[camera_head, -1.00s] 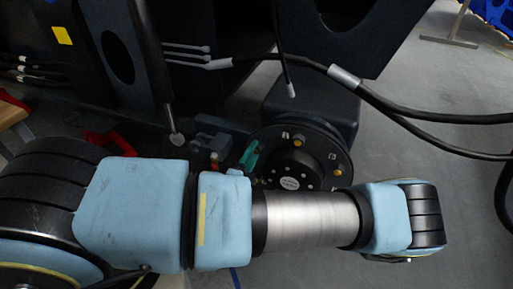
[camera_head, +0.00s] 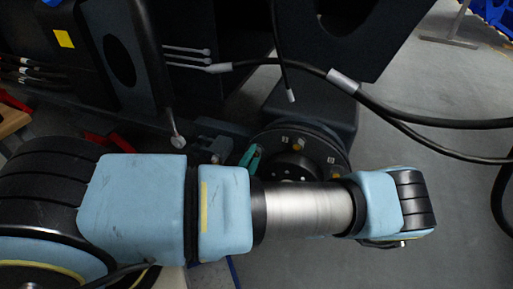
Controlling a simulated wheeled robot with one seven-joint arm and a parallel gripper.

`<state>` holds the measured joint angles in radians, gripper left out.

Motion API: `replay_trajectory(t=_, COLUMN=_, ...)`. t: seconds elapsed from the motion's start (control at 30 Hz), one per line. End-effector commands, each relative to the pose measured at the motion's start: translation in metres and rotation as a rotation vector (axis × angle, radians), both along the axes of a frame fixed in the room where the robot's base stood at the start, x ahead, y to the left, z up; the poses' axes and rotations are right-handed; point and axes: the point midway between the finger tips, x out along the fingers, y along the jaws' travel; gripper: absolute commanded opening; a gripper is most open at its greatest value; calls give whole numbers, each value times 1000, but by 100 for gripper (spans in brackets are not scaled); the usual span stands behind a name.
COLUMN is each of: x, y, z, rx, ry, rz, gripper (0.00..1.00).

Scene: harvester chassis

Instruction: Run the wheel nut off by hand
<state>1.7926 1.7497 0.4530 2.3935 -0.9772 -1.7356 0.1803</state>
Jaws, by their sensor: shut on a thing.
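A dark round wheel hub (camera_head: 322,147) sits at the centre of the head view, its lower part hidden behind my arm. One brass-coloured nut (camera_head: 298,145) shows near the top of its face. I cannot tell whether it is the task's nut. A teal piece (camera_head: 250,157) lies against the hub's left edge; I cannot tell what it is. My arm stretches across the picture in front of the hub. My gripper is not visible; the arm's far end bends away at the right.
Black hoses with a grey sleeve (camera_head: 344,81) hang across the upper right, above the hub. A dark chassis panel (camera_head: 120,50) and a rod end (camera_head: 177,141) stand at upper left. Grey floor (camera_head: 450,80) is open at right, with a blue item (camera_head: 497,13) at the top corner.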

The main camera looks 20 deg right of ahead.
Motion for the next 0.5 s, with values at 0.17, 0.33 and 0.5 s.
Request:
replay_trajectory(t=0.17, x=-1, y=3, z=8, rx=-249, ry=245, rz=6, gripper=0)
replay_trajectory(t=0.33, x=-1, y=4, z=8, rx=-497, ry=472, rz=6, gripper=0)
replay_trajectory(t=0.5, x=-2, y=4, z=8, rx=-740, ry=697, rz=7, gripper=0)
